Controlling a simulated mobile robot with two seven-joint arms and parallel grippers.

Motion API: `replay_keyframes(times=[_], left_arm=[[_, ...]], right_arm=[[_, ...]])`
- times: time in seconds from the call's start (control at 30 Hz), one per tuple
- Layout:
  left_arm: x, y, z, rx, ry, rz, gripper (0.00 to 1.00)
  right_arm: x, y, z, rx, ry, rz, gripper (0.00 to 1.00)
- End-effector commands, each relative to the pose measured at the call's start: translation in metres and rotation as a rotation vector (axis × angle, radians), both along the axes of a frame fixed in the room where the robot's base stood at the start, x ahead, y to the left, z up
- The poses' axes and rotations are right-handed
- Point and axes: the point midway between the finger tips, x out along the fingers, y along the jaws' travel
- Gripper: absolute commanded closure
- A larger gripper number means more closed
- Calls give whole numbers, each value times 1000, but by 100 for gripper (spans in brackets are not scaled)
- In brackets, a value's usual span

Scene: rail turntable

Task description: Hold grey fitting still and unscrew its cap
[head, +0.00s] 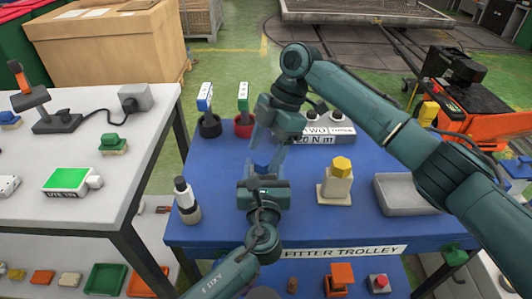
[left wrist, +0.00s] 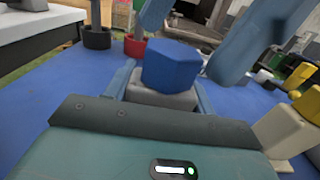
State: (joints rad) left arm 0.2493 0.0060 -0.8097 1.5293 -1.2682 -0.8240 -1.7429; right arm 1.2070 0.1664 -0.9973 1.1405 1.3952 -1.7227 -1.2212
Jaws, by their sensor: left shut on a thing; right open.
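The grey fitting (left wrist: 163,94) stands on the blue trolley top with a blue six-sided cap (left wrist: 172,66) on it. My left gripper (head: 262,172) is shut on the grey fitting, with one finger on each side below the cap. In the head view, the blue cap (head: 262,159) shows between the grippers and the fitting is mostly hidden. My right gripper (head: 265,147) is open above the cap and points down. Its two fingers also show in the left wrist view (left wrist: 205,35), apart from each other, with the cap below and between them.
A beige fitting with a yellow cap (head: 341,166) stands to the right, near a grey tray (head: 402,194). A black-and-white bottle (head: 187,202) stands at left. Red and black holders with tags (head: 243,127) stand at the back. A white table (head: 85,205) is further left.

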Motion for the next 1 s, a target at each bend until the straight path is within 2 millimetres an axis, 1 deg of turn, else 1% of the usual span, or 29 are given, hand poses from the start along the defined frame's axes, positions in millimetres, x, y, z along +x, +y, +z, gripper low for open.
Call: replay_keyframes(times=[0.1,0.2,0.57,0.67,0.8,0.9,1.0], left_arm=[[0,0,0,0,0,0,87],[0,0,0,0,0,0,87],[0,0,0,0,0,0,87],[0,0,0,0,0,0,87],[0,0,0,0,0,0,87],[0,0,0,0,0,-1,87],[0,0,0,0,0,-1,87]], right_arm=[[0,0,13,2,-2,1,35],[0,0,21,0,-1,2,35],[-1,0,22,0,0,-23,35],[-2,0,22,2,0,-123,35],[-3,0,22,3,-1,-320,35],[-3,-1,22,2,-1,-437,35],[-3,-1,22,2,0,-507,35]])
